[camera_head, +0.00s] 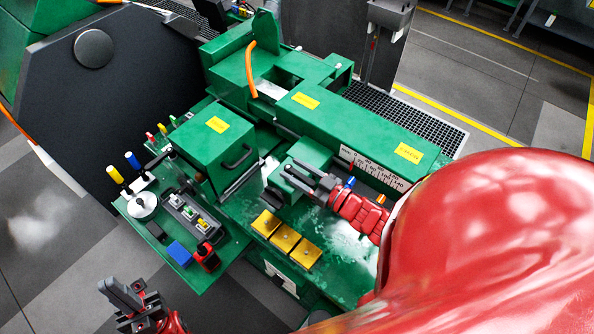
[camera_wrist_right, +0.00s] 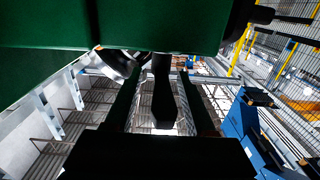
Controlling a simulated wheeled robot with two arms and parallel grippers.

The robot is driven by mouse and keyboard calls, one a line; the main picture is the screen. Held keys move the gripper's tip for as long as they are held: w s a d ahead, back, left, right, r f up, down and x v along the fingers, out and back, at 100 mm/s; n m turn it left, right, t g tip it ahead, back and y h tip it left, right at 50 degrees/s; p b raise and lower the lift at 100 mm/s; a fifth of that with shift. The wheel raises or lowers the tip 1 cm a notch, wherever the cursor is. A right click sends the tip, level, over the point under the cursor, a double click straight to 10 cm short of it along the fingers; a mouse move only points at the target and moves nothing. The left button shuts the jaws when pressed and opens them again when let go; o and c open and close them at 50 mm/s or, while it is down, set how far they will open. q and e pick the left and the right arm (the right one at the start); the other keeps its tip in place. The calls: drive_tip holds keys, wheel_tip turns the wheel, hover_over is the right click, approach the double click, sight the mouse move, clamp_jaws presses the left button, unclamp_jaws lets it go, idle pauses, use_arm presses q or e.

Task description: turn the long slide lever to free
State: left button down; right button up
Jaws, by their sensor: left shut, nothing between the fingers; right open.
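A dark tapered lever (camera_wrist_right: 163,95) hangs below a green machine block (camera_wrist_right: 160,25) in the right wrist view; it appears to be the long slide lever. My right gripper (camera_wrist_right: 160,68) is open, with one finger on each side of the lever; I cannot tell whether either touches it. In the head view my right gripper (camera_head: 288,176) is at the small green block (camera_head: 303,155) on the slide, and the lever is hard to make out there. My left gripper (camera_head: 121,294) is shut and empty, low at the left, apart from the machine.
A control panel with knobs and a blue block (camera_head: 180,254) lies left of the slide. Several yellow blocks (camera_head: 285,238) sit on the green bed in front of my right gripper. A green box with a black handle (camera_head: 215,150) stands behind. Grey floor (camera_head: 50,240) is clear at left.

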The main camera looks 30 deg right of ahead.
drive_tip(key=shift+s+d, duration=0.25)
drive_tip(key=shift+s, duration=0.25)
drive_tip(key=p+v, duration=0.3)
drive_tip(key=v, duration=1.3)
drive_tip(key=shift+s, duration=0.25)
drive_tip(key=shift+a+f, duration=0.1)
drive_tip(key=shift+a+f, duration=0.1)
